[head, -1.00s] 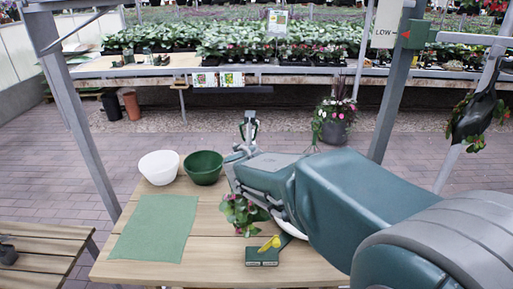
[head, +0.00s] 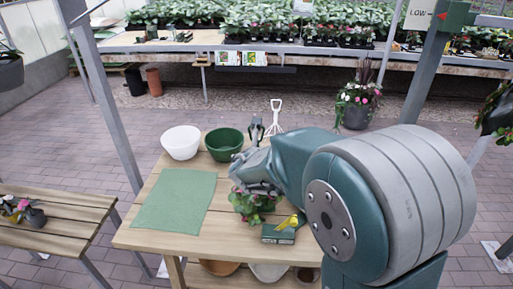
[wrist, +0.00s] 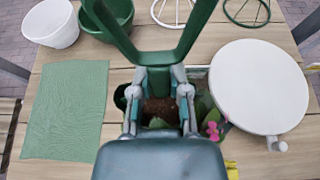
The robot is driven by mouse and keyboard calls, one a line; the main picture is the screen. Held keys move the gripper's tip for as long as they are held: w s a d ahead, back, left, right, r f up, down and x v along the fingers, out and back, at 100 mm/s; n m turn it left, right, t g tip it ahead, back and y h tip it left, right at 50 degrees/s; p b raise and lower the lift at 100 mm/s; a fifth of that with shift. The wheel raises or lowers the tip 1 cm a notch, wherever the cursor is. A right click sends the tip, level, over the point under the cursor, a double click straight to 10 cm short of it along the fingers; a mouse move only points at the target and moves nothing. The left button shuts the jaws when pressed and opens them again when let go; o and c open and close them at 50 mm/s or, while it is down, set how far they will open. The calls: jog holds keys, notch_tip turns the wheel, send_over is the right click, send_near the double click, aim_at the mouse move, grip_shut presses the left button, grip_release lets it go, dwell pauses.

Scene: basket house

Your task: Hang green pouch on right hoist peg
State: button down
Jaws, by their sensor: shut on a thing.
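My gripper (wrist: 160,95) is shut on the dark green hanger (wrist: 160,58) of what looks like the green pouch; the hanger rises in a wide U in the wrist view. Below the fingers show brown soil (wrist: 160,110), leaves and a pink flower (wrist: 213,130). In the head view my gripper (head: 256,165) is over the table, with leaves and reddish flowers (head: 254,206) hanging just below it. The pouch's body is mostly hidden by my gripper and arm. A post with a green box (head: 458,14) and LOW sign (head: 420,14) stands at right; I cannot make out the peg.
The table (head: 160,239) holds a white bowl (head: 181,142), a green bowl (head: 224,143), a green mat (head: 175,200) and a green box with yellow parts (head: 280,234). A white disc (wrist: 258,85) shows at right in the wrist view. A left bench (head: 60,215) holds small pots.

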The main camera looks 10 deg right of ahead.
jog(key=shift+r, duration=0.15)
jog(key=c, duration=0.6)
grip_release()
jog(key=v, duration=1.1)
jog(key=s+d+m+g+h, duration=0.1)
jog(key=s+d+m+g, duration=0.25)
jog(key=s+m, duration=0.4)
jog(key=s+d+m+g+h, duration=0.15)
jog(key=s+d+m, duration=0.35)
jog(key=m, duration=0.6)
jog(key=s+a+m+y, duration=0.1)
jog(key=s+m+y, duration=0.1)
jog(key=s+m, duration=0.1)
jog(key=s+a+m+g+y, duration=0.1)
jog(key=s+a+m+y, duration=0.1)
jog(key=s+m, duration=0.2)
jog(key=s+a+m+g+y, duration=0.1)
jog(key=s+a+m+y, duration=0.1)
jog(key=m, duration=0.5)
jog(key=shift+s+y, duration=0.25)
jog(key=shift+s, duration=0.45)
